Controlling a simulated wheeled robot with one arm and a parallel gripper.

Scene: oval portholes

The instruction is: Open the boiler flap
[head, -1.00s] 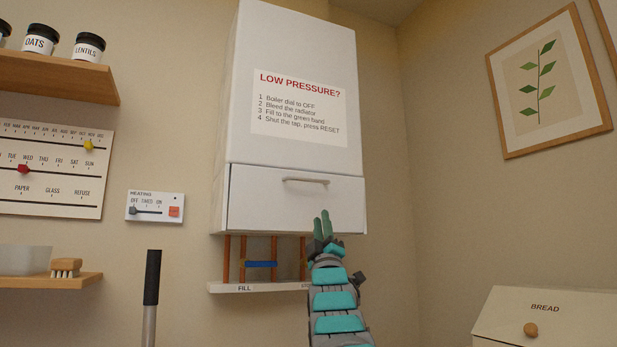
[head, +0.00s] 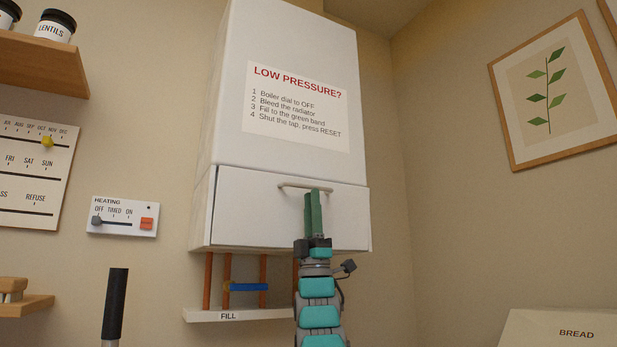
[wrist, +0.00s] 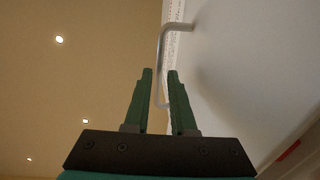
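The boiler flap (head: 255,215) is the white lower front panel of the tall white boiler (head: 290,45). It looks shut, flush under the upper casing. Its pale bar handle (head: 291,185) runs across near the flap's top edge. My gripper (head: 314,192) is raised in front of the flap with its green fingertips at the handle's middle. In the wrist view my gripper (wrist: 160,72) has its fingers apart, and the handle (wrist: 161,50) runs down into the gap between them. Clearance shows beside the bar, so the fingers do not look closed on it. My fingers hide part of the handle.
Below the boiler are copper pipes, a blue tap lever (head: 249,287) and a FILL strip (head: 250,315). A heating control (head: 123,216) is on the wall to the left. Shelves are at far left, a bread box (head: 560,330) at lower right. Space in front of the flap looks clear.

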